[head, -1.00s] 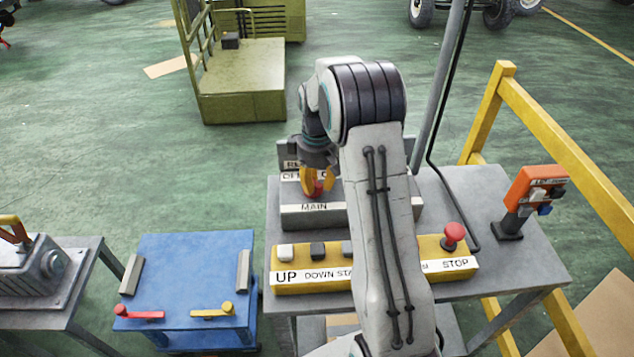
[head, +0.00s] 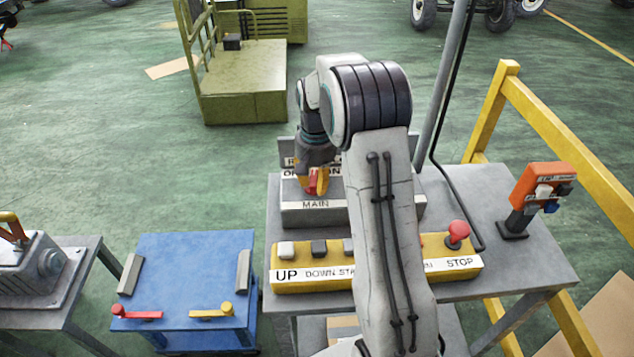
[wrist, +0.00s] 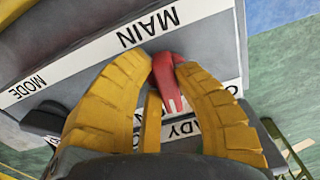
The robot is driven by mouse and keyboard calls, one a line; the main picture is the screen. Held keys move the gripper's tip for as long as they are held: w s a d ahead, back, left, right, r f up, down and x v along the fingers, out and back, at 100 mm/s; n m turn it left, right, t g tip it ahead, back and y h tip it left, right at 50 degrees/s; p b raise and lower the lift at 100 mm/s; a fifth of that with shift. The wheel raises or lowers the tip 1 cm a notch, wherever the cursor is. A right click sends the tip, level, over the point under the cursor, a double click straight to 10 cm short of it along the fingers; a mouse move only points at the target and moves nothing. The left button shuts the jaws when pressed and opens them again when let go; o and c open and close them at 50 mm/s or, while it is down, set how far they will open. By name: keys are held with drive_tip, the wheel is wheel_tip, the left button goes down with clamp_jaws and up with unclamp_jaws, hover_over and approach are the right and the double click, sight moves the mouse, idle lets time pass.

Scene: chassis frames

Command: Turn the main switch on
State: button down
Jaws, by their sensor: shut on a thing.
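The main switch is a red knob (head: 312,181) on a grey box (head: 297,216) with a white MAIN label. In the wrist view the red knob (wrist: 168,78) has a white mark on its end, lying toward the bottom of the picture. My gripper (head: 318,182) comes down on it from above, and its yellow fingers (wrist: 165,95) are shut on the knob, one on either side. The position labels behind the knob are partly hidden by the fingers, so I cannot tell which position the mark meets.
A yellow button panel (head: 375,268) with a red STOP button (head: 457,232) stands in front of the grey box. An orange control box (head: 541,186) stands to the right on the same table (head: 515,262). A yellow rail (head: 570,150) runs along the right. A blue cart (head: 190,275) is at left.

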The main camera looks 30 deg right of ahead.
sight(313, 181)
drive_tip(key=m, duration=0.3)
drive_tip(key=shift+a+f+m, duration=0.1)
drive_tip(key=shift+a+m, duration=0.1)
drive_tip(key=shift+m, duration=0.1)
drive_tip(key=shift+a+m, duration=0.15)
drive_tip(key=shift+m, duration=1.75)
drive_tip(key=shift+b, duration=0.3)
drive_tip(key=c, duration=0.9)
unclamp_jaws()
drive_tip(key=shift+w, duration=0.1)
drive_tip(key=shift+c, duration=0.2)
wheel_tip(313, 181, up, 12)
